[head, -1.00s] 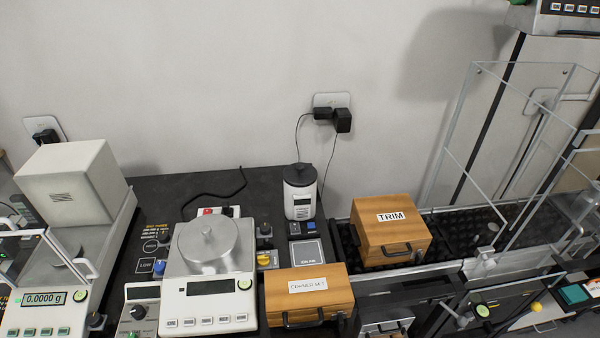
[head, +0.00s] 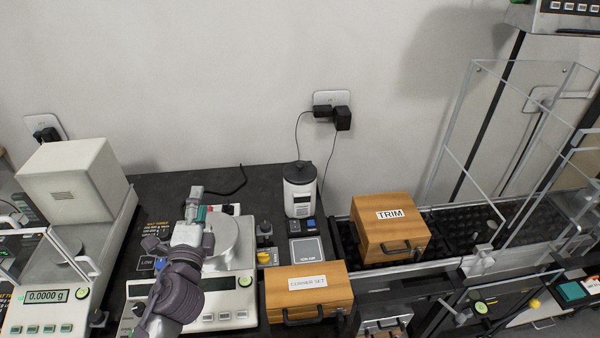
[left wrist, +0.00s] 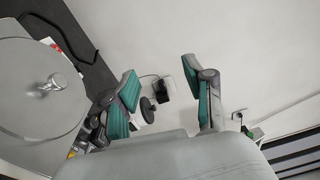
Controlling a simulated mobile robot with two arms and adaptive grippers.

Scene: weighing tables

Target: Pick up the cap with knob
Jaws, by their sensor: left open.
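The cap with knob is a round silver metal lid (head: 232,240) on top of the white balance (head: 237,315). My left arm hides its left part and its knob in the head view. In the left wrist view the cap (left wrist: 28,95) fills the left side, with its shiny knob in plain sight. My left gripper (head: 196,206) is over the left side of the balance, with its fingers reaching past the knob. In the left wrist view the left gripper (left wrist: 165,98) is open and empty, with its teal-padded fingers apart and to the right of the cap. My right gripper is not in view.
A wooden box labelled "CORNER SET" (head: 310,300) stands right of the balance. A white bottle-shaped device (head: 299,198) is behind it. A wooden "TRIM" box (head: 389,248) stands further right. Another balance (head: 45,315) is at the left.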

